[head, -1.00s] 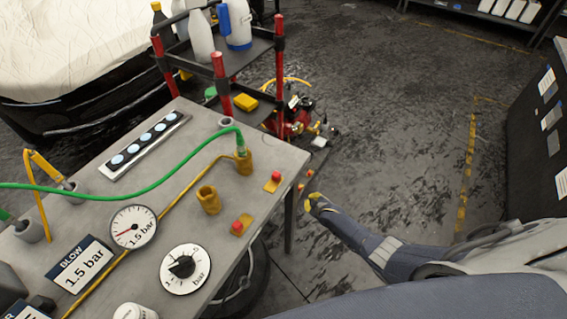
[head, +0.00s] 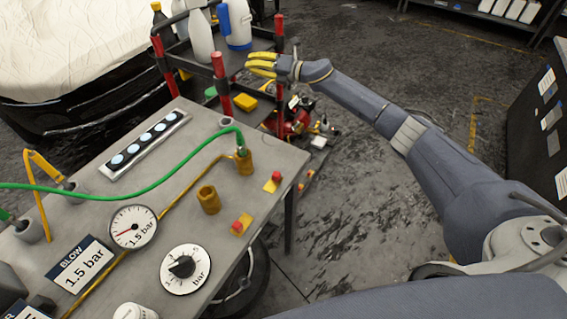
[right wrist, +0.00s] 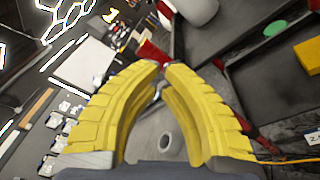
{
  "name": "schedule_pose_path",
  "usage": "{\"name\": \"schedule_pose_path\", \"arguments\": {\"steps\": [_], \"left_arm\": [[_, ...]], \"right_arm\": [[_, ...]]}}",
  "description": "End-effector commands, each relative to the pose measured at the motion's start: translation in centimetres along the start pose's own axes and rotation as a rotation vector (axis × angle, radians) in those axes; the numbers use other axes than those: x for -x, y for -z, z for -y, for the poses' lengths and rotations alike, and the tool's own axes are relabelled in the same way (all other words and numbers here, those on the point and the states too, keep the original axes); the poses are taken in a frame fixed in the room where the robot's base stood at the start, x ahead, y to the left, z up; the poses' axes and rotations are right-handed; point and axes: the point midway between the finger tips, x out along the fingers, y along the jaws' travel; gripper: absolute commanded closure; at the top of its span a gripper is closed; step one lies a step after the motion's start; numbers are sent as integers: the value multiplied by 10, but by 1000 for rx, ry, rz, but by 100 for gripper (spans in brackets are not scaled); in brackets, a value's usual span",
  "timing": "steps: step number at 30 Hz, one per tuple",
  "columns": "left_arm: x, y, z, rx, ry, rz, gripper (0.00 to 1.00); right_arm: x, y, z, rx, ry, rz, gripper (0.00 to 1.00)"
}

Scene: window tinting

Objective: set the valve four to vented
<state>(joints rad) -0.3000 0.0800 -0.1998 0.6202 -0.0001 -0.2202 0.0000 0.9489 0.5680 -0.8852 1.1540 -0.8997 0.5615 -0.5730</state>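No valve carries a readable "four", so I cannot tell which one it is. Two small red-topped yellow fittings, one nearer (head: 241,225) and one farther (head: 272,182), sit along the right edge of the grey bench (head: 120,200). Two brass ports stand beside them: an empty one (head: 208,200) and one with a green hose (head: 244,162). A round bar dial with a black knob (head: 184,268) lies nearer me. My right gripper (head: 250,64) is beyond the bench, by the cart, empty; its yellow fingertips nearly meet in the right wrist view (right wrist: 163,66). My left gripper is out of view.
A gauge (head: 133,227), a "BLOW 1.5 bar" sign (head: 82,264) and a strip with several round discs (head: 147,145) lie on the bench. A red-posted cart (head: 220,84) holds bottles behind it. Red machinery (head: 296,115) stands on the floor.

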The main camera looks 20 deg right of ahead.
Motion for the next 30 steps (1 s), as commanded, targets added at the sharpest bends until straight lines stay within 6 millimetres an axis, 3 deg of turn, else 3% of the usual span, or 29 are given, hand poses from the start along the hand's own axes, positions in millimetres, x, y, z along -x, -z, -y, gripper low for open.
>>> {"name": "schedule_pose_path", "arguments": {"steps": [1, 3, 6, 9, 13, 18, 24, 30], "left_arm": [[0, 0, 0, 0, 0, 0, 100], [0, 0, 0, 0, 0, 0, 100], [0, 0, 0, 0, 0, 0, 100], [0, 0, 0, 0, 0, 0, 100], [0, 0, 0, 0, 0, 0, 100], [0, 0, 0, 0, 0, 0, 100], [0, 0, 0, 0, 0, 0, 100], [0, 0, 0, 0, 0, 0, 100]], "right_arm": [[0, 0, -25, 121, -20, -67, 100], [2, 8, -51, 289, -42, -170, 100], [12, 26, -78, 533, -71, -330, 100], [29, 46, -91, 753, -96, -493, 100], [59, 74, -92, 1005, -131, -709, 100], [107, 110, -75, 1258, -199, -1001, 100], [164, 154, -47, 1434, -343, -1322, 100], [198, 170, -40, 1531, -504, -1513, 100]]}}
